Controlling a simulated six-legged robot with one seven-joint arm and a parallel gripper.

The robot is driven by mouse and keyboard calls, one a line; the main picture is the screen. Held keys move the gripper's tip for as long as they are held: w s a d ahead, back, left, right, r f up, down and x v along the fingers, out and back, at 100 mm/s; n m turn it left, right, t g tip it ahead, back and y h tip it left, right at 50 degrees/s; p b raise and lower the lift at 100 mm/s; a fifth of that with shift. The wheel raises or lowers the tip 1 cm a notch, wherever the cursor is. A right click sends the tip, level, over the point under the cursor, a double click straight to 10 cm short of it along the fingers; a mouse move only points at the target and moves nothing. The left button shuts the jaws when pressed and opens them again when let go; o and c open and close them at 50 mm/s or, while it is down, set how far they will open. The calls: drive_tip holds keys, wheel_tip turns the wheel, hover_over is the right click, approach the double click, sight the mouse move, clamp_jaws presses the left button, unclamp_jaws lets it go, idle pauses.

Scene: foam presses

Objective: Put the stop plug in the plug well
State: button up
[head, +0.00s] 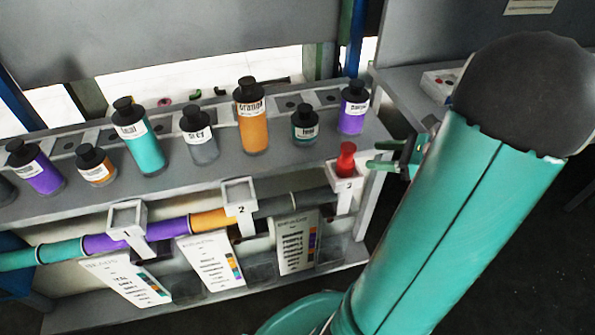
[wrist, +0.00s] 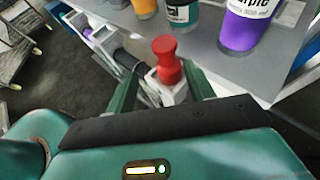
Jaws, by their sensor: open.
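The red stop plug (head: 346,160) stands upright in the white square holder marked 3 (head: 344,192) at the front of the bench; its lower end is hidden. My gripper (head: 374,155) is open just to the right of the plug, its green fingers pointing toward it. In the wrist view the stop plug (wrist: 167,62) shows between and beyond the two spread fingers of my gripper (wrist: 160,78), with no clear contact. The white holder (wrist: 165,88) sits beneath it there. I cannot tell which opening is the plug well.
Several bottles stand along the bench (head: 310,158), including a purple one (head: 352,107) behind the plug and an orange one (head: 251,115). Holders marked 1 (head: 127,217) and 2 (head: 240,200) sit to the left above a coloured pipe (head: 172,230). A white tray (head: 438,84) lies on the right table.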

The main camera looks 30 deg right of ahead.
drive_tip(key=w+a+r+n+g, duration=0.1)
drive_tip(key=a+r+n+g, duration=0.1)
drive_tip(key=a+n+g, duration=0.5)
drive_tip(key=w+a+r+n, duration=0.1)
drive_tip(key=a+r+n, duration=0.1)
drive_tip(key=a+n, duration=0.65)
drive_tip(key=s+a+r+n+h, duration=0.2)
drive_tip(key=a+r+n+h, duration=0.1)
drive_tip(key=a+n, duration=0.4)
drive_tip(key=s+a+r+n+t+h, duration=0.1)
drive_tip(key=s+a+r+n+h, duration=0.1)
drive_tip(key=a+n, duration=0.5)
drive_tip(key=shift+a+r+h, duration=0.5)
drive_tip(key=shift+r+h, duration=0.3)
drive_tip(key=shift+h, duration=0.1)
